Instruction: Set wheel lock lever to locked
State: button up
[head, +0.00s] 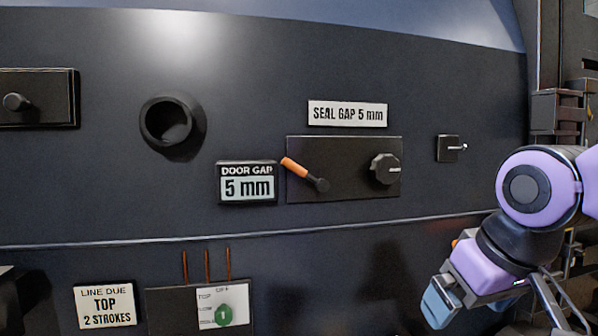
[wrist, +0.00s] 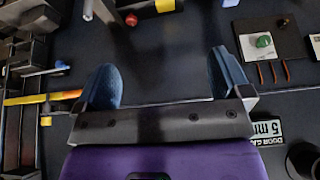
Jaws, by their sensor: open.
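No label reading wheel lock shows, so I cannot tell for sure which lever is meant. An orange-handled lever (head: 295,168) sits on a dark plate (head: 343,152), its handle pointing up and left from its pivot. My gripper (head: 440,302) is at the lower right in the head view, below and right of that plate and apart from it. In the wrist view my gripper (wrist: 165,80) has its two blue fingers wide apart with nothing between them. A yellow and orange bar (wrist: 40,97) lies left of the fingers; it may be another lever.
A black knob (head: 384,169) shares the plate. The DOOR GAP display (head: 247,182) reads 5 mm. A round port (head: 170,123), a small switch (head: 451,148) and a green selector (head: 224,315) are on the dark wall. A red button (wrist: 131,19) shows in the wrist view.

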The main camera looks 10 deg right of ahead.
jog(key=shift+w+r, duration=0.15)
jog(key=shift+r, duration=0.1)
jog(key=c, duration=0.5)
jog(key=w+r+n, duration=0.1)
jog(key=r, duration=0.1)
jog(key=w+a+r+n, duration=0.1)
jog(key=w+r, duration=0.1)
jog(key=shift+w, duration=0.2)
jog(key=c, duration=0.7)
jog(key=w+a+r+n, duration=0.1)
jog(key=w+r+n, duration=0.1)
jog(key=w+r, duration=0.1)
jog(key=w+a+r+n+y, duration=0.1)
jog(key=w+r, duration=0.2)
jog(key=w+a+r+n, duration=0.2)
jog(key=w+r, duration=0.1)
jog(key=shift+w+r+n+t, duration=0.15)
jog(key=shift+r+n+t, duration=0.15)
jog(key=shift+r+t, duration=0.1)
jog(key=shift+c, duration=0.3)
jog(key=n+y, duration=0.2)
jog(key=n, duration=0.5)
send_near(302, 173)
notch_tip(302, 173, up, 2)
jog(key=a, duration=0.2)
jog(key=shift+n, duration=0.3)
jog(key=x, duration=1)
jog(key=shift+w+d+r, duration=0.1)
jog(key=shift+w, duration=0.1)
grip_shut()
